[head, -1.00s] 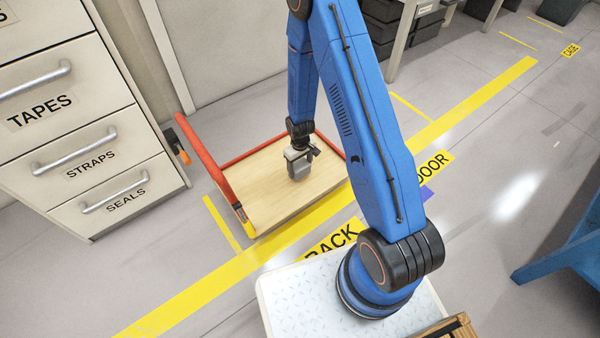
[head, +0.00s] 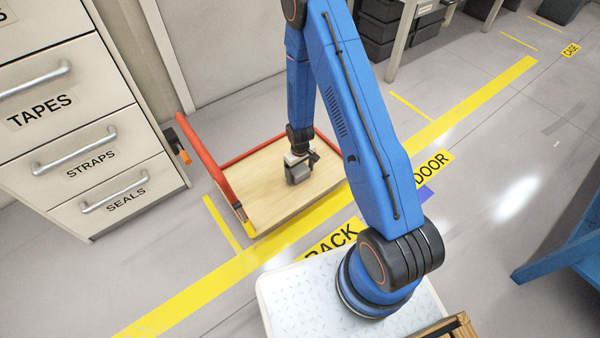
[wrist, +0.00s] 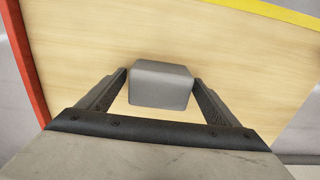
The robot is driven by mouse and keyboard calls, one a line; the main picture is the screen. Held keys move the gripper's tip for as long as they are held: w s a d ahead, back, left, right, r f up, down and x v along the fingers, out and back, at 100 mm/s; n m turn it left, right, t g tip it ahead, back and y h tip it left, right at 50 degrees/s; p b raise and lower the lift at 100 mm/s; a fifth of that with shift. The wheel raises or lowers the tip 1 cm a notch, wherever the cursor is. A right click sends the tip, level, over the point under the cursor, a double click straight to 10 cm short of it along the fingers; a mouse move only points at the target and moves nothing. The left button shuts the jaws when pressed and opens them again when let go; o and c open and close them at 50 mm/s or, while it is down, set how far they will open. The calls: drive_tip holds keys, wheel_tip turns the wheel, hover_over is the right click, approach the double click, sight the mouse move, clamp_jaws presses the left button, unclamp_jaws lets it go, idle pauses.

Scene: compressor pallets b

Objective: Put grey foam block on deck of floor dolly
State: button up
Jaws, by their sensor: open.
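The grey foam block (wrist: 160,84) shows in the wrist view between the two fingers of my gripper (wrist: 161,85). In the head view the block (head: 297,174) is low over the wooden deck of the floor dolly (head: 265,205), seemingly resting on it, partly hidden by my gripper (head: 299,165). The jaws are open; the fingers stand on both sides of the block, very near it, and I cannot tell whether either touches. The deck (wrist: 75,35) also fills most of the wrist view behind the block.
The dolly has a red handle (head: 204,158) on its left and a red edge at the back. A drawer cabinet (head: 85,130) stands left of it. Yellow floor tape (head: 180,300) runs along its near side. Bare deck lies around the block.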

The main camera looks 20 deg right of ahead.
wheel_tip(320, 180, up, 12)
wheel_tip(320, 180, up, 16)
drive_tip(key=t, duration=0.1)
hover_over(300, 170)
drive_tip(key=s+d, duration=0.1)
drive_tip(key=s, duration=0.1)
drive_tip(key=s+d+r+m+t, duration=0.1)
drive_tip(key=s+r, duration=0.2)
drive_tip(key=r, duration=0.4)
drive_tip(key=s+r+m, duration=0.1)
drive_tip(key=s+r, duration=0.2)
drive_tip(key=r, duration=0.4)
drive_tip(key=s+d+r+t, duration=0.1)
drive_tip(key=s+r, duration=0.6)
drive_tip(key=s, duration=0.4)
drive_tip(key=s+d+r+m+t, duration=0.1)
drive_tip(key=s+r, duration=0.6)
drive_tip(key=s, duration=0.5)
drive_tip(key=shift+s+d+r+m+t, duration=0.2)
drive_tip(key=shift+r+m+t, duration=0.1)
drive_tip(key=shift+r+t, duration=0.1)
